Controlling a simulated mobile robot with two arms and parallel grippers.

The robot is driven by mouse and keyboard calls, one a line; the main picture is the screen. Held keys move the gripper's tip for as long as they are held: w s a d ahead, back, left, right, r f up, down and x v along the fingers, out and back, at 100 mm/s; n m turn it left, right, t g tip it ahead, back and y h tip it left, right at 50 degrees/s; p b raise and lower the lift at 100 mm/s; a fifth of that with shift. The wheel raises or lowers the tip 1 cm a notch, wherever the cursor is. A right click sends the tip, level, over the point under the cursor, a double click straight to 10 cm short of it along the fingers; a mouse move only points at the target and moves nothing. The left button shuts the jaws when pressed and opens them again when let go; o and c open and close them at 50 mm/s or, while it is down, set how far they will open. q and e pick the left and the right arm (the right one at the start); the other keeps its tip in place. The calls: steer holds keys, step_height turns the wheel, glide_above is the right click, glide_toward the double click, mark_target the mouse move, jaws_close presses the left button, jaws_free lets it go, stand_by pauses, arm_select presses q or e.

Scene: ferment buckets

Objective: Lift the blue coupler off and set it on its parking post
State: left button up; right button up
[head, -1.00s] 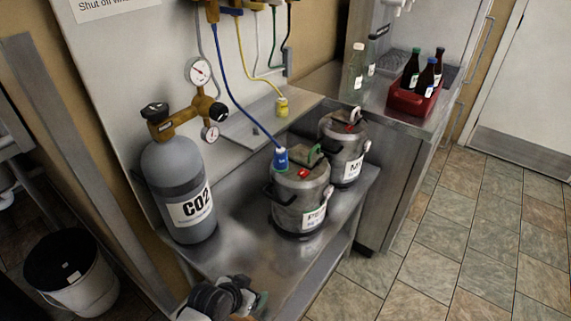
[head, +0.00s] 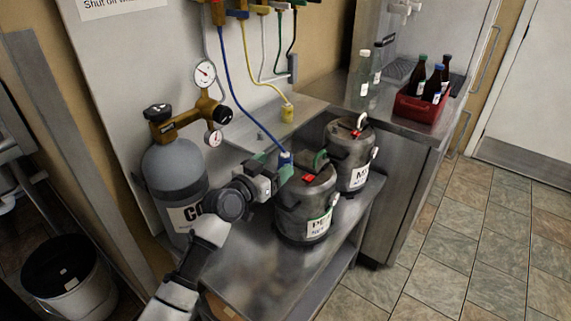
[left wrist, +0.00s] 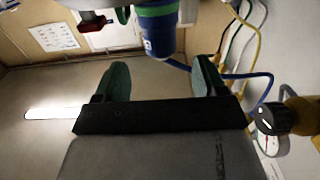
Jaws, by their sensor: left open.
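The blue coupler (head: 285,158) sits on top of the front keg (head: 306,205), with its blue hose running up to the wall manifold. My left gripper (head: 273,166) is at the coupler's left side, open, with its green-padded fingers spread. In the left wrist view the coupler (left wrist: 158,32) appears between and just beyond the fingertips (left wrist: 160,66), with a gap on each side. I cannot make out an empty parking post; my gripper and arm cover part of the area by the shelf (head: 312,105). My right gripper is not in view.
A grey CO2 cylinder (head: 172,165) with gauges stands close left of my arm. A second keg (head: 352,150) stands behind right. A yellow coupler (head: 287,113) stands on the shelf with its hose. A red crate of bottles (head: 421,105) is on the right counter.

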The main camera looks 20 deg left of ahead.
mark_target(280, 161)
arm_select(q)
steer(key=shift+f+x, duration=0.15)
steer(key=shift+x, duration=1.25)
steer(key=shift+f+x, duration=0.1)
steer(key=shift+x, duration=1.3)
steer(key=shift+a, duration=0.1)
steer(key=c, duration=1.1)
steer(key=shift+r, duration=0.1)
step_height(280, 161, up, 4)
steer(key=shift+r+p, duration=0.2)
steer(key=shift+p, duration=0.3)
steer(key=s+d+r, duration=0.2)
steer(key=d, duration=0.1)
steer(key=s+d+r, duration=0.2)
steer(key=d, duration=0.1)
steer(key=s+d+r+p, duration=0.1)
steer(key=s+d+r, duration=0.1)
steer(key=d, duration=0.2)
steer(key=shift+s+r, duration=0.1)
steer(key=shift+r, duration=0.15)
